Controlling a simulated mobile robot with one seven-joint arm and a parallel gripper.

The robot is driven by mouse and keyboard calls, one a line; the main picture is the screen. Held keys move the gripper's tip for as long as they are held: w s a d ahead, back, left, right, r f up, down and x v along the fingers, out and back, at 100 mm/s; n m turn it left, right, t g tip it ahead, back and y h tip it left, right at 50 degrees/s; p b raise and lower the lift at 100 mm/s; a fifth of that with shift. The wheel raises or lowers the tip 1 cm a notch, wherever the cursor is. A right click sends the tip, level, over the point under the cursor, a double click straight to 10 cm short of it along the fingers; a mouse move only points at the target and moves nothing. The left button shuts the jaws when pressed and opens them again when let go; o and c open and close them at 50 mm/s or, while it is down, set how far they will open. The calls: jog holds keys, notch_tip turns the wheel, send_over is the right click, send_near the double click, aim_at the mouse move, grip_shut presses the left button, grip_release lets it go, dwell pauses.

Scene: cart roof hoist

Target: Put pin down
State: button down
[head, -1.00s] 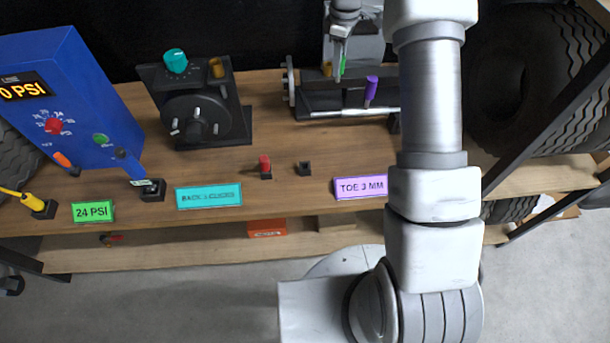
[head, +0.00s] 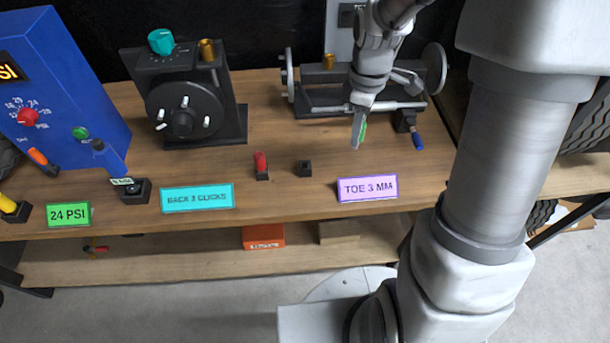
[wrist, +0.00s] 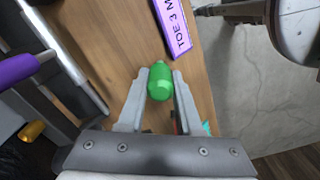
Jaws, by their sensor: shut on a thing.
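A green pin (head: 363,131) is between the fingers of my gripper (head: 358,128), above the workbench in front of the toe rig. The wrist view shows the pin's rounded green body (wrist: 160,82) clasped between both fingertips (wrist: 160,85). Its lower end is hidden in that view. A small black socket (head: 304,168) on the bench, left of the TOE 3 MM sign, looks empty. The pin is apart from the bench, up and to the right of this socket.
A red-topped piece (head: 261,163) stands in a block left of the socket. The purple TOE 3 MM sign (head: 367,189) is at the bench's front edge. A black rig (head: 330,95) is behind, and a blue-handled tool (head: 417,141) is right. Bench between is clear.

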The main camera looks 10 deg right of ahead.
jog(key=shift+s+f, duration=0.2)
jog(key=shift+s, duration=0.1)
jog(key=shift+a+f, duration=0.2)
jog(key=shift+f, duration=0.05)
jog(key=shift+w+a+f+b, duration=0.55)
jog(key=shift+w+a+f, duration=0.05)
jog(key=shift+a+f, duration=1.15)
jog(key=shift+w+a+f+b, duration=0.6)
jog(key=shift+a+f, duration=1.15)
jog(key=shift+a, duration=0.05)
jog(key=shift+w+a+f+b, duration=0.55)
jog(key=shift+w+a+f, duration=0.05)
jog(key=shift+a+f, duration=1.15)
jog(key=shift+f, duration=0.15)
jog(key=c, duration=0.6)
grip_release()
